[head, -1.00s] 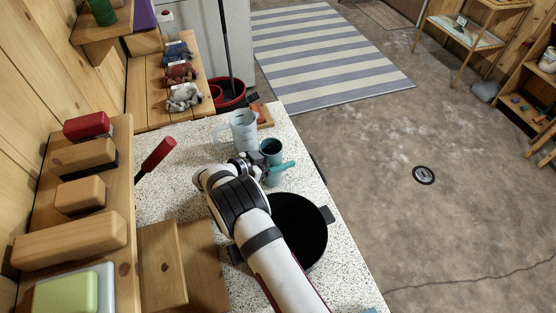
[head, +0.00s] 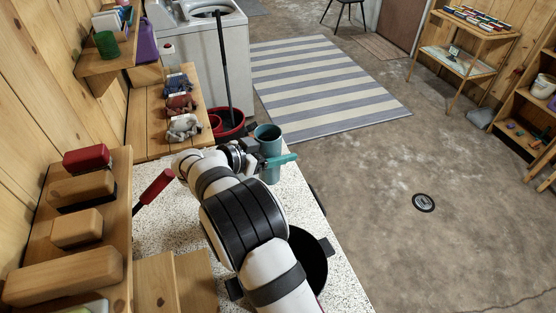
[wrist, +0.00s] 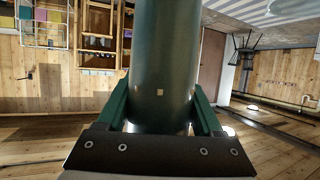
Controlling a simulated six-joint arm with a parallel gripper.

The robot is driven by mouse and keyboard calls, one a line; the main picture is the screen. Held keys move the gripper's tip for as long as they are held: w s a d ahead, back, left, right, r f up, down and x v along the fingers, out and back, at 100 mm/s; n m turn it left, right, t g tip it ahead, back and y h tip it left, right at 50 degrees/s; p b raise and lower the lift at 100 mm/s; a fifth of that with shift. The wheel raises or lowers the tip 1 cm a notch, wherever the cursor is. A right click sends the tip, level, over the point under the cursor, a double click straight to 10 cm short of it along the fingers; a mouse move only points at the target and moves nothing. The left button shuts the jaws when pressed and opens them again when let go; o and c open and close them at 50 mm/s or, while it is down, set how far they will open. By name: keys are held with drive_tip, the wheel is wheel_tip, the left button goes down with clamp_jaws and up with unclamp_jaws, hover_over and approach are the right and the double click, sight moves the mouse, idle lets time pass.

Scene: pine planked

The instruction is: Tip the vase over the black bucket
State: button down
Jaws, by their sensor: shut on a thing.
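The vase (head: 269,133) is a teal cylinder, held upright with its open mouth up in the head view. My gripper (head: 275,160) is shut on it, with teal fingers on either side. In the wrist view the vase (wrist: 164,60) fills the middle, between the fingers of my gripper (wrist: 162,108). The black bucket (head: 313,265), a round dark vessel with side handles, stands on the speckled counter, nearer than the vase. My arm covers much of it. The vase is beyond the bucket, not over it. What is inside the vase cannot be seen.
Wooden blocks (head: 78,228) line a shelf on the left. A red-handled item (head: 154,187) sticks up beside my arm. A red bucket (head: 229,123) with a mop is past the counter. Open floor lies to the right.

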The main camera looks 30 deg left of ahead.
wheel_tip(320, 180, up, 8)
drive_tip(key=shift+f, duration=0.1)
idle(0.4)
drive_tip(key=w+d+r, duration=0.2)
drive_tip(key=d+r, duration=0.3)
drive_tip(key=d, duration=0.3)
drive_tip(key=w+d+r, duration=0.2)
drive_tip(key=d+r, duration=0.3)
drive_tip(key=d, duration=0.4)
drive_tip(key=s+d+r, duration=0.2)
drive_tip(key=s+d, duration=0.2)
drive_tip(key=d, duration=0.4)
drive_tip(key=s+d+r+n+y, duration=0.1)
drive_tip(key=s+d+r, duration=0.1)
drive_tip(key=s+d, duration=0.3)
drive_tip(key=d, duration=0.3)
drive_tip(key=shift+d+r+n+t+y, duration=0.2)
drive_tip(key=shift+r+n+t+y, duration=0.1)
drive_tip(key=shift+r, duration=0.1)
